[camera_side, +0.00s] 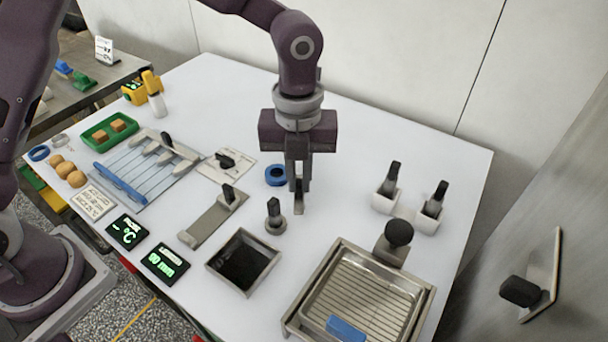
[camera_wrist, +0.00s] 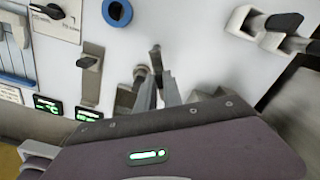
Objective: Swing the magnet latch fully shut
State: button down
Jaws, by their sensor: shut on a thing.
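My gripper (camera_side: 299,186) points down over the middle of the white table. It is shut on a slim grey metal piece (camera_side: 299,207) that projects below the fingertips. In the wrist view the fingers (camera_wrist: 158,92) close around this piece, and its dark end (camera_wrist: 155,50) shows beyond them. No part is plainly marked as the magnet latch. A dark lever on a white labelled plate (camera_side: 228,161), left of my gripper, may be it; it also shows in the wrist view (camera_wrist: 48,11). My gripper is apart from that lever.
A blue ring (camera_side: 276,175) and a dark upright knob (camera_side: 274,212) stand close to my gripper. A grey plate with a black handle (camera_side: 213,218), a dark square bin (camera_side: 244,262) and a wire-rack tray (camera_side: 362,290) lie nearer. Two white holders (camera_side: 385,201) with black handles stand right.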

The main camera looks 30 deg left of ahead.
jog(key=m, duration=0.3)
jog(key=shift+s+a, duration=0.1)
jog(key=shift+a, duration=0.3)
jog(key=shift+a+m, duration=0.2)
jog(key=shift+m, duration=0.6)
jog(key=shift+a+m, duration=0.15)
jog(key=shift+m, duration=0.65)
jog(key=c, duration=1.5)
grip_release()
jog(key=shift+s+a, duration=0.1)
